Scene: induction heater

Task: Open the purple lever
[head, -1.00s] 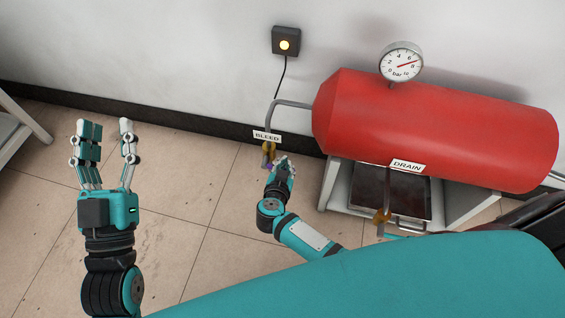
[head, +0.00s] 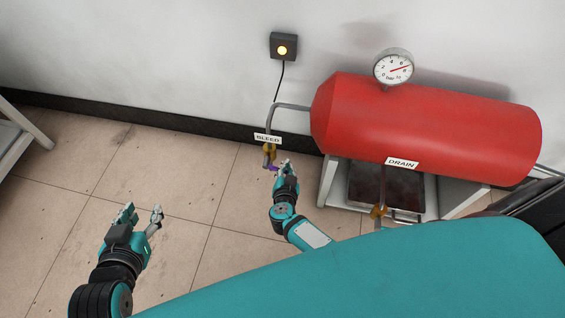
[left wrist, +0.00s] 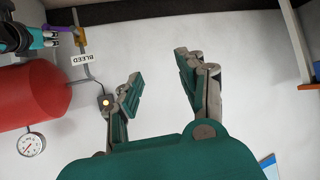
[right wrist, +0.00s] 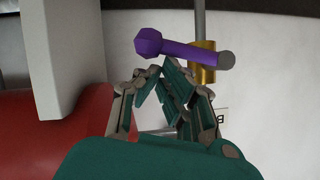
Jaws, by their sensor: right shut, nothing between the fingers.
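The purple lever (head: 273,168) sticks out sideways from the brass valve (head: 269,152) on the bleed pipe. It shows large in the right wrist view (right wrist: 180,49), lying nearly level with its hexagonal knob at the left end. It also shows in the left wrist view (left wrist: 65,29). My right gripper (head: 286,164) is just beside the lever. In the right wrist view its fingertips (right wrist: 163,72) are together, empty, and just below the lever in the picture. My left gripper (head: 144,212) is open and empty, well left of the valve; its fingers are apart in the left wrist view (left wrist: 160,70).
The red tank (head: 425,130) with a gauge (head: 393,67) stands right of the bleed pipe on a white stand. A drain valve (head: 378,211) hangs below it. A wall box with a lit yellow light (head: 283,49) is above. The floor between my grippers is clear.

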